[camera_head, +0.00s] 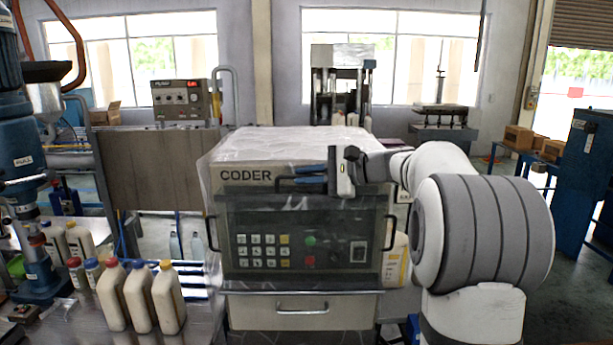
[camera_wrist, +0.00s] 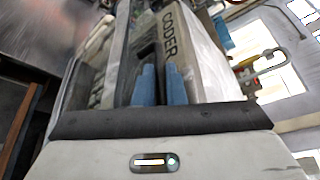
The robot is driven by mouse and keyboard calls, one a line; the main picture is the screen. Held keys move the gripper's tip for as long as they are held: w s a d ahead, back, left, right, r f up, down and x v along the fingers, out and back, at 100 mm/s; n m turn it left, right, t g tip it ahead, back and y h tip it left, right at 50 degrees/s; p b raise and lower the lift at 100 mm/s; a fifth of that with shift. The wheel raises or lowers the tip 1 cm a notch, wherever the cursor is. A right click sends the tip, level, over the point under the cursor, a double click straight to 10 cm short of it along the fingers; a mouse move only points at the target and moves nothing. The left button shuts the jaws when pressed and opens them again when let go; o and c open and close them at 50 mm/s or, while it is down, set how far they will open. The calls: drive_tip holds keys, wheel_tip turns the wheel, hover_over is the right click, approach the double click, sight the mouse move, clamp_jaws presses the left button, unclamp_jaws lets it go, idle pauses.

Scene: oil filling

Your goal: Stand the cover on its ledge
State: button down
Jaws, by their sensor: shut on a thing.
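The cover (camera_head: 335,222) is a tinted see-through panel. In the head view it appears upright across the front of the coder (camera_head: 245,150), with the keypad showing through it. A dark bar handle (camera_head: 284,184) is at its upper edge. My gripper (camera_head: 299,177) comes in from the right with its blue fingers shut on this handle. In the wrist view the two blue fingers (camera_wrist: 160,70) close about the dark handle (camera_wrist: 147,49). A narrow ledge (camera_head: 300,289) runs below the cover. Whether the cover's bottom edge touches it is unclear.
A drawer with a handle (camera_head: 302,308) is under the coder. Several capped bottles (camera_head: 140,297) stand on the bench at left, near a blue machine (camera_head: 32,235). A yellow-labelled container (camera_head: 396,258) stands close to the coder's right side.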

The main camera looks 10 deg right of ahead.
drive_tip(key=shift+s+r, duration=0.25)
drive_tip(key=shift+s, duration=0.2)
idle(0.6)
drive_tip(key=shift+f+b, duration=0.15)
drive_tip(key=shift+b, duration=0.15)
idle(0.5)
drive_tip(key=c, duration=1.4)
unclamp_jaws()
drive_tip(key=shift+s+d, duration=0.1)
drive_tip(key=shift+d, duration=0.15)
drive_tip(key=b+v, duration=0.2)
drive_tip(key=v, duration=0.5)
drive_tip(key=shift+s, duration=0.1)
